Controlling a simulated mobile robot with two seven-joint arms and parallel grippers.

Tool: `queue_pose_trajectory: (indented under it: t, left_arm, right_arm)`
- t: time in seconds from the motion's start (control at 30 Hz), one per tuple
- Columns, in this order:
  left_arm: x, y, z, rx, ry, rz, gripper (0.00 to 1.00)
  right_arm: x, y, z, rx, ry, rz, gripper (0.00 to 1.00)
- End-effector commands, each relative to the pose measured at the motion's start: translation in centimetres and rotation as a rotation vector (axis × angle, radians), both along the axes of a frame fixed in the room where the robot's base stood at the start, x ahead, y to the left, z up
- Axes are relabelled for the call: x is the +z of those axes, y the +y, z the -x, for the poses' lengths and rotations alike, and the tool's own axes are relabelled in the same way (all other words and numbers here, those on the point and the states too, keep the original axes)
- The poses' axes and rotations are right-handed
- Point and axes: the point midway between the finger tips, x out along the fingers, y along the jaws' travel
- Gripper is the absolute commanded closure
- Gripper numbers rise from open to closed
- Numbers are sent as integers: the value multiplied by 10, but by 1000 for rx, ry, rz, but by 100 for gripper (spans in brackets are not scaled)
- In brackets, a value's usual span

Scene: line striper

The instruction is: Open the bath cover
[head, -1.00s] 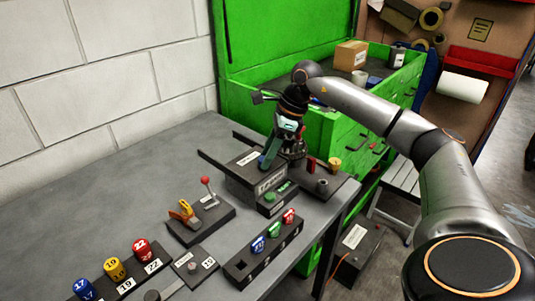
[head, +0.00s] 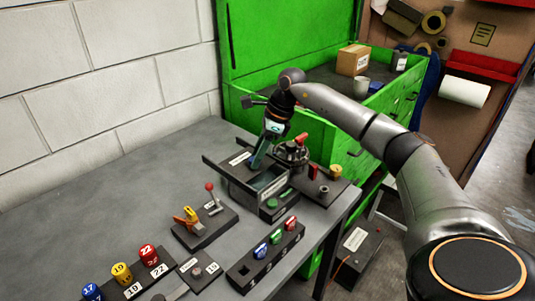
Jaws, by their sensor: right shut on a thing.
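The bath (head: 250,195) is a dark box near the right end of the grey table. Its dark bath cover (head: 228,162), with a white label, is slid toward the back left, so the bath's near part is uncovered and shows a grey-green interior. My right gripper (head: 257,162) reaches down from the right over the bath and is shut on the cover, at its near edge; the fingers hide the exact grip. My left gripper is not in view.
A round dark fixture (head: 291,153) stands close behind the bath, with a red and a yellow part beside it. The table's back left is clear.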

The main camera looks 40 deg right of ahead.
Motion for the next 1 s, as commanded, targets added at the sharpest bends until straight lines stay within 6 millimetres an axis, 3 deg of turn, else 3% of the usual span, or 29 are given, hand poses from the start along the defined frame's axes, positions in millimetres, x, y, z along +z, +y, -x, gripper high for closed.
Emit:
queue_pose_trajectory:
  t: [0.1,0.3,0.73,0.77,1.0]
  left_arm:
    - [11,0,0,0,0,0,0]
    - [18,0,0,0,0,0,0]
    - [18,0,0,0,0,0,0]
    - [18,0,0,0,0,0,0]
    - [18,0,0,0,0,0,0]
  right_arm:
    - [5,2,-19,-4,-6,-4,100]
    - [3,3,-38,-4,-5,-2,100]
    - [1,3,-41,-2,-3,2,100]
    - [1,3,-41,-2,-3,2,57]
    - [0,3,-41,-1,-1,2,32]
